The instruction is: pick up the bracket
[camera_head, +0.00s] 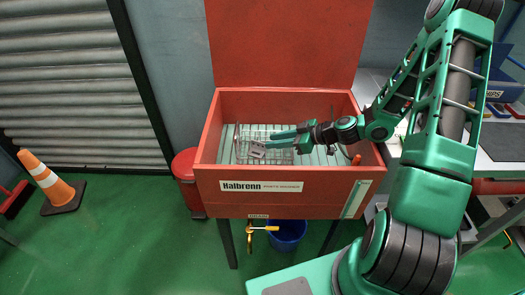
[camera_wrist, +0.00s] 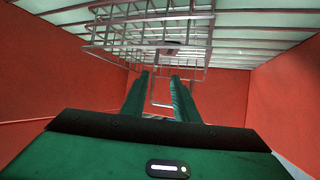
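A small grey metal piece (camera_head: 257,151), which looks like the bracket, is just left of my fingertips in the head view; its exact shape is too small to tell. My gripper (camera_head: 268,138) reaches from the right into the red parts washer (camera_head: 206,140), with its two green fingers spread apart. In the wrist view the fingers (camera_wrist: 160,88) are also apart, and a thin wire loop of the basket shows between them. A small dark piece (camera_wrist: 168,51) shows at the wire basket beyond the fingertips; I cannot tell whether it is the bracket. Nothing is visibly gripped.
The wire basket (camera_wrist: 125,30) lies ahead of the fingers, on the slatted floor of the washer. The red walls (camera_wrist: 285,100) enclose my gripper on both sides. A blue bucket (camera_head: 288,236), a red bin (camera_head: 184,164) and an orange cone (camera_head: 47,179) stand outside.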

